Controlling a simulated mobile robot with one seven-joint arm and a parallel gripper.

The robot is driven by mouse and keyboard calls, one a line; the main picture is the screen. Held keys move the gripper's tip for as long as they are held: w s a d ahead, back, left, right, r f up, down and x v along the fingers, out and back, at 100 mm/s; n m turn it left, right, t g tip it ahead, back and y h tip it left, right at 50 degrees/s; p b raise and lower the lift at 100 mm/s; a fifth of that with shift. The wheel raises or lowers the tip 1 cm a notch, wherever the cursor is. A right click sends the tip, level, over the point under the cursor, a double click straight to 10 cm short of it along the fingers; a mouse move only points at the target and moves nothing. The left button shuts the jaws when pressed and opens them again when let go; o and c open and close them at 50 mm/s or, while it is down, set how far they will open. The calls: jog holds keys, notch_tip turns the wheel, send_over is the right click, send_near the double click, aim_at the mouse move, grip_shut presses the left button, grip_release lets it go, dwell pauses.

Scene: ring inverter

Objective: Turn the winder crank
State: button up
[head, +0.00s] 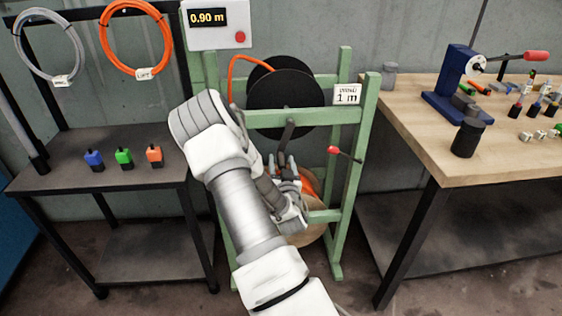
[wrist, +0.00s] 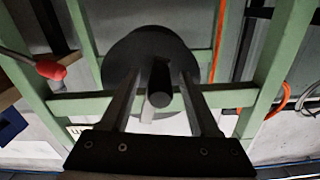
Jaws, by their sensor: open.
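The winder is a green frame (head: 359,150) holding a black reel (head: 285,95), with orange cable running onto it. Its dark crank (head: 289,130) hangs down from the reel's front. My gripper (head: 287,163) is open at the crank's lower end, and my arm covers part of the frame. In the wrist view, the black crank grip (wrist: 160,98) points toward the camera between the two spread fingers of my gripper (wrist: 160,76). A gap shows on both sides of it. The black reel (wrist: 125,50) is behind. The counter (head: 207,18) reads 0.90 m.
A red-knobbed lever (head: 333,150) sticks out at the frame's right post, near my gripper. A wooden bench (head: 415,100) with a blue press (head: 455,85) stands right. A dark table (head: 60,175) with three small coloured pieces stands left. A sign (head: 347,94) reads 1 m.

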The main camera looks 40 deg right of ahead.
grip_shut()
dwell(1.4)
